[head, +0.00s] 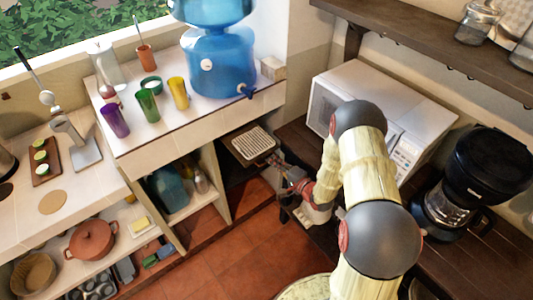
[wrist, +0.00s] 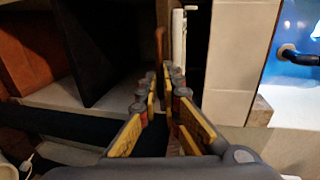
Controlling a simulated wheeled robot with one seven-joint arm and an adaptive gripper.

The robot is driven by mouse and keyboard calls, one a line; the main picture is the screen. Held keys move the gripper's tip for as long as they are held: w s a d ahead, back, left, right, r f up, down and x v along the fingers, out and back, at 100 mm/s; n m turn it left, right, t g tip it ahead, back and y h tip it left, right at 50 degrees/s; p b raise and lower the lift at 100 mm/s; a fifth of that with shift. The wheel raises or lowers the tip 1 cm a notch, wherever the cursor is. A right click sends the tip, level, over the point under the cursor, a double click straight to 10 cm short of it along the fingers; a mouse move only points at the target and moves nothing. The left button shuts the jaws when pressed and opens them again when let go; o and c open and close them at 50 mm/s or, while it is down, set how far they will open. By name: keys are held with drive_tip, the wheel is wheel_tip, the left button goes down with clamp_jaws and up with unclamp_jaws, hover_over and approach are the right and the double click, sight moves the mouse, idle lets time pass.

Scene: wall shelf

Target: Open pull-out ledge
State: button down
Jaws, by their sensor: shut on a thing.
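The pull-out ledge (head: 234,147) is a dark board under the tiled counter in the head view, with a pale slotted rack on it. It stands out from the counter's opening. My gripper (head: 279,168) is at the ledge's right end, partly hidden by my arm. In the wrist view, my gripper's yellow and grey fingers (wrist: 162,76) are close together, shut on the ledge's edge. The rack shows there edge-on as a pale upright strip just beyond the fingertips. The exact contact is dark and hard to see.
A white microwave (head: 375,105) and a black coffee maker (head: 470,185) stand on the dark counter at right. Cups and a blue water dispenser (head: 218,60) stand on the tiled counter (head: 150,150) above. Open shelves lie below; red floor tiles (head: 250,235) are clear in front.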

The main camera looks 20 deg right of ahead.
drive_tip(key=shift+s+d+f, duration=0.15)
drive_tip(key=shift+s+d, duration=0.05)
drive_tip(key=shift+s, duration=0.45)
drive_tip(key=shift+f, duration=0.1)
drive_tip(key=c, duration=2.2)
unclamp_jaws()
drive_tip(key=shift+s+d, duration=0.1)
drive_tip(key=shift+s, duration=0.15)
drive_tip(key=shift+c, duration=0.2)
drive_tip(key=shift+o, duration=1.3)
drive_tip(key=shift+w, duration=0.15)
drive_tip(key=shift+r, duration=0.2)
drive_tip(key=v, duration=1.2)
